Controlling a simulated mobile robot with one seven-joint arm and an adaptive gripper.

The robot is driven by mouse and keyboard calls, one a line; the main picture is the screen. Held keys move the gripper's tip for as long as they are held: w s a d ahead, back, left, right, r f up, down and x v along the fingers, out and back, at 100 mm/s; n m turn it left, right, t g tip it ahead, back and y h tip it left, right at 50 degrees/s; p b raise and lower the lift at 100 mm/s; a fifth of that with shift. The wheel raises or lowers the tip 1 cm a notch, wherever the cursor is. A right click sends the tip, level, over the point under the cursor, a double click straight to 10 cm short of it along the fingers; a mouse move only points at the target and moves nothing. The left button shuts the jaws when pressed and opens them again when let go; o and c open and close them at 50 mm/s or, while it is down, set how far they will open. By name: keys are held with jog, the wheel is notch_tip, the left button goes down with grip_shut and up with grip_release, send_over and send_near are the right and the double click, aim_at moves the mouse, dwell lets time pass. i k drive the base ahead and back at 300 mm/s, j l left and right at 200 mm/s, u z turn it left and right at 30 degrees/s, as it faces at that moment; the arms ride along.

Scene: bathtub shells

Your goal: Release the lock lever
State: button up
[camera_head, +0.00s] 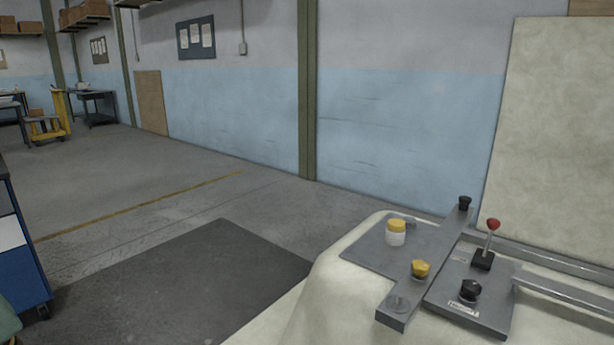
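A lever with a red ball knob (493,224) stands up from a black base on a grey metal plate (490,318) at the lower right. A flat grey bar (437,247) lies diagonally beside it, with a black knob (464,203) at its far end and a yellow knob (420,269) nearer its front end. Another black knob (470,290) sits on the plate by a small label too small to read. I cannot tell for certain which part is the lock lever. My gripper is not in view.
The fixture sits on a cream shell (340,300). A white and yellow capped cylinder (396,233) stands left of the bar. Two metal rails (570,291) run off right. A tall cream panel (560,130) rises behind. A blue cabinet (20,245) is far left; floor between is clear.

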aim_at(492, 224)
jog(key=z, duration=1.6)
jog(key=i+l, duration=0.1)
jog(key=l, duration=0.3)
jog(key=i+l, duration=0.1)
jog(key=l, duration=0.25)
jog(key=i+l, duration=0.1)
jog(key=l, duration=0.3)
